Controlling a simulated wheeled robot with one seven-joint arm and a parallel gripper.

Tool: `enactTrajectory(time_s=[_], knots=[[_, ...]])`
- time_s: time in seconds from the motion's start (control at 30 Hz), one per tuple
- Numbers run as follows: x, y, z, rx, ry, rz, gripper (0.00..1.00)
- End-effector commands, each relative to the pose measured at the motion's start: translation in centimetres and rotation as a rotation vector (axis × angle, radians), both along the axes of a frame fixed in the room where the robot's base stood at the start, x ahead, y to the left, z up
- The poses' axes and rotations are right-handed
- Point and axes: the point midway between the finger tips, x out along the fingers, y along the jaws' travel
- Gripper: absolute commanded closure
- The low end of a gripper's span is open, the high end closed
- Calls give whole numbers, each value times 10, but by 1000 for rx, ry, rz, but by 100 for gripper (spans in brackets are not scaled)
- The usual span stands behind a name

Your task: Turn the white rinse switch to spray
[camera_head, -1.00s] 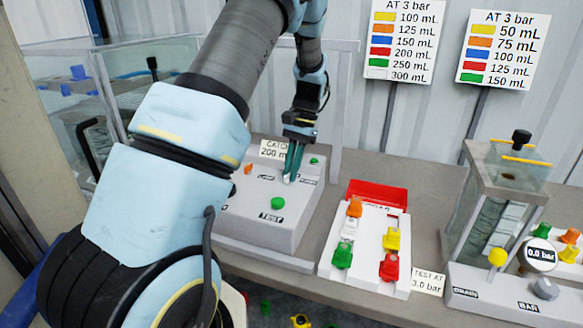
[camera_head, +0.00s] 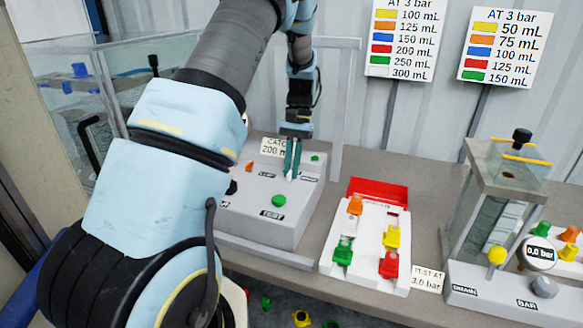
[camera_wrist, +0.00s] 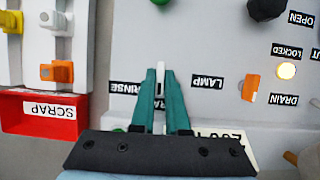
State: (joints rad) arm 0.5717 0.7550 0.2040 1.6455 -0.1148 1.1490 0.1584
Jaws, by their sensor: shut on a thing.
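The white rinse switch (camera_wrist: 161,77) shows as a pale lever between my fingertips in the wrist view. The RINSE label (camera_wrist: 127,88) is beside it, partly covered by a finger. My gripper (camera_wrist: 160,84) has green fingers shut on the switch from both sides. In the head view my gripper (camera_head: 290,174) points down at the grey console (camera_head: 250,222), and a white tip of the switch (camera_head: 290,178) shows just below the fingers. Another label between the fingers is mostly hidden, and I cannot read which position the lever points to.
The console also carries a green button (camera_head: 278,201), an orange switch (camera_head: 249,166) and a CATCH 200 mL sign (camera_head: 272,147) close behind my gripper. Right of it are a white tray (camera_head: 338,273) with coloured parts, a red scrap bin (camera_head: 378,191) and a gauge (camera_head: 540,254) reading 0.0 bar.

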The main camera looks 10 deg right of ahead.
Motion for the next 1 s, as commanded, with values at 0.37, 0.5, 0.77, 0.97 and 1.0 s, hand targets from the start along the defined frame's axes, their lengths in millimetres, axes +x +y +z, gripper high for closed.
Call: enactTrajectory(time_s=[0.37,0.5,0.77,0.97,1.0], knots=[[1,0,0,-1,-2,0,57],[0,0,0,-1,-2,0,57],[7,-4,14,-3,-5,0,57],[18,-10,45,-4,-6,0,57],[20,-11,50,-4,-5,0,57]])
